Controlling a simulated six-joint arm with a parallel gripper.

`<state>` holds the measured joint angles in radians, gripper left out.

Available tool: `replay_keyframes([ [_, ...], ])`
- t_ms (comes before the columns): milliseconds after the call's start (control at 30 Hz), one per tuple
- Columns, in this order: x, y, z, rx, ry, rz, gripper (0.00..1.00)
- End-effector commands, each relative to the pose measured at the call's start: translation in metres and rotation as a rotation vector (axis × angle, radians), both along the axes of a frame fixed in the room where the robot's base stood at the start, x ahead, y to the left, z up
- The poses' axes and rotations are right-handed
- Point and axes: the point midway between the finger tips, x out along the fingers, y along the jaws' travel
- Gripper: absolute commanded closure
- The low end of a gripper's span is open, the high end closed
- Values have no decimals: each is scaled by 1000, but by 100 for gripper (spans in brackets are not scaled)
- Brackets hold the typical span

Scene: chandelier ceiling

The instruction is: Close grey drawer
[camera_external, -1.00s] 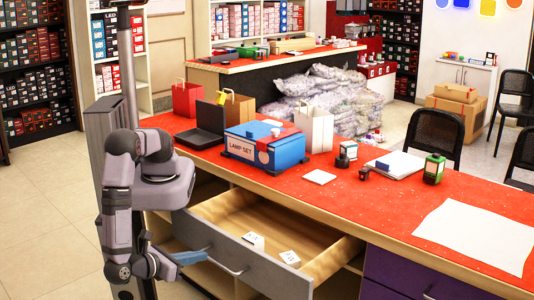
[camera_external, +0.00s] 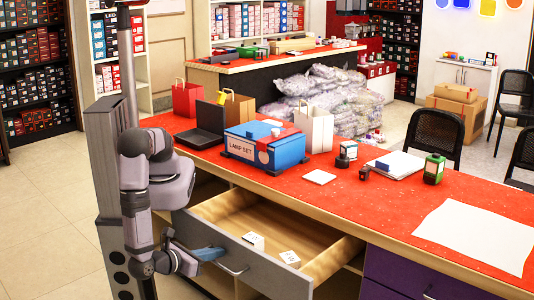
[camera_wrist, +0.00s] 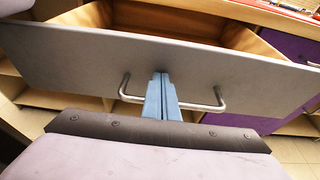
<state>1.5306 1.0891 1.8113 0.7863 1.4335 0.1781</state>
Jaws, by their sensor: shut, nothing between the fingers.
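The grey drawer (camera_external: 262,268) stands pulled out from under the red-topped counter, with its wooden inside showing and small white boxes (camera_external: 272,249) in it. Its front panel (camera_wrist: 70,58) fills much of the wrist view, with a metal bar handle (camera_wrist: 206,106) across it. My gripper (camera_external: 218,254) is shut and empty at the drawer front, near the handle. In the wrist view its blue fingers (camera_wrist: 162,80) lie together over the middle of the handle, pointing at the panel. I cannot tell whether the fingertips touch the panel.
The red counter (camera_external: 390,212) runs above the drawer, carrying a blue lamp box (camera_external: 264,150), bags and a white sheet (camera_external: 478,236). A purple drawer (camera_external: 400,276) is to the right. Open shelves show below the counter. The floor (camera_external: 60,220) at left is clear.

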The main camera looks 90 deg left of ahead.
Motion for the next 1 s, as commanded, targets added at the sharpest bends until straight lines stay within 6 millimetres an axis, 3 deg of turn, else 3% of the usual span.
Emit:
replay_keyframes([
  [167, 5, 5, 1, 2, 0, 1, 100],
  [367, 23, 24, 3, 4, 1, 4, 100],
  [1000, 139, 143, 0, 1, 2, 11, 100],
])
